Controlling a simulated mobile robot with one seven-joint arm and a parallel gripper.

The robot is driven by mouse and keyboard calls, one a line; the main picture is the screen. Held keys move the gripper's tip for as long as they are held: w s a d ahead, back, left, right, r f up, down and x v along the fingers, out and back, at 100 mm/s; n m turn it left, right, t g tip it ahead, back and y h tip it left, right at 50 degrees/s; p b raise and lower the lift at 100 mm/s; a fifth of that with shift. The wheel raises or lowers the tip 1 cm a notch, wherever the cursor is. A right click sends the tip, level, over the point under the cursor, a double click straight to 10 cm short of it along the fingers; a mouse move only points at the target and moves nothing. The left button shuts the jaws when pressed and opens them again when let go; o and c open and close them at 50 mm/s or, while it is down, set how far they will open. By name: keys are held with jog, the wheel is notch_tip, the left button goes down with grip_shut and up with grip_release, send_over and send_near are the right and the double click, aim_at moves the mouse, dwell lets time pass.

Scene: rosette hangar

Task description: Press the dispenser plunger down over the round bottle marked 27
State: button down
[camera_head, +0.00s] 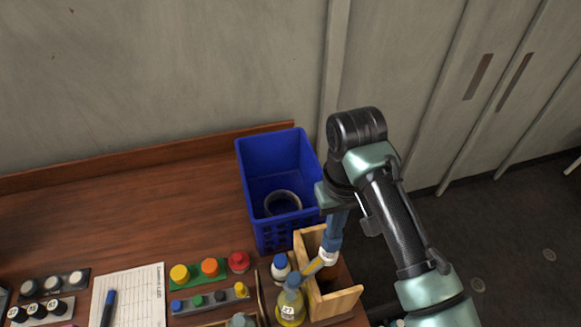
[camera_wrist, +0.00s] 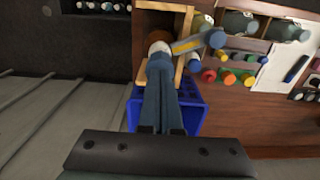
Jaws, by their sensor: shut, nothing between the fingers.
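The round bottle (camera_head: 290,312) stands in front of the open wooden box (camera_head: 345,303), with yellow liquid, a blue top and a small label that seems to read 27. My gripper (camera_head: 329,250) points down over the box, its long blue fingers shut with nothing between them. Its fingertips (camera_wrist: 160,66) are at or just above a white rounded piece (camera_wrist: 160,48), which seems to be the plunger; contact cannot be told. A yellow-striped bar (camera_head: 314,267) runs from there towards the bottle's blue top; it also shows in the wrist view (camera_wrist: 187,45). The box's inside is partly hidden.
A blue crate (camera_head: 252,192) with a dark ring (camera_head: 283,198) stands behind the box. A white bottle with a blue cap (camera_head: 280,267) stands left of the box. Coloured knobs (camera_head: 209,267), a printed sheet (camera_head: 140,296) and a pen (camera_head: 108,308) lie left. The desk's back left is clear.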

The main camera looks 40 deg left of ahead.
jog(key=shift+r+p, duration=2.75)
jog(key=shift+r, duration=0.4)
jog(key=w+a+r+t+y+b, duration=0.25)
jog(key=a+r+t+y, duration=0.2)
jog(key=r, duration=0.25)
jog(key=w+a+r+t+y+b, duration=0.2)
jog(key=w+a+r+t+y, duration=0.15)
jog(key=a+r, duration=0.25)
notch_tip(320, 180, up, 12)
jog(key=w+d+m+t+y+b, duration=0.1)
jog(key=w+d+m+t+b, duration=0.1)
jog(key=t, duration=0.3)
jog(key=s+d+r+m+t+h+b, duration=0.1)
jog(key=s+d+r+m+t+h, duration=0.1)
jog(key=d, duration=0.5)
jog(key=s+d+r+m+t+h+b, duration=0.2)
jog(key=s+d+r+m+t+h, duration=0.1)
jog(key=s+d+r+t, duration=0.4)
jog(key=s+d+r+m+t+h+b, duration=0.1)
jog(key=s+d+r+m+t+h, duration=0.2)
jog(key=d+r, duration=0.4)
jog(key=shift+s+d+r+t+h, duration=0.15)
jog(key=shift+s+d+t+h, duration=0.35)
jog(key=shift+s+d+t, duration=0.5)
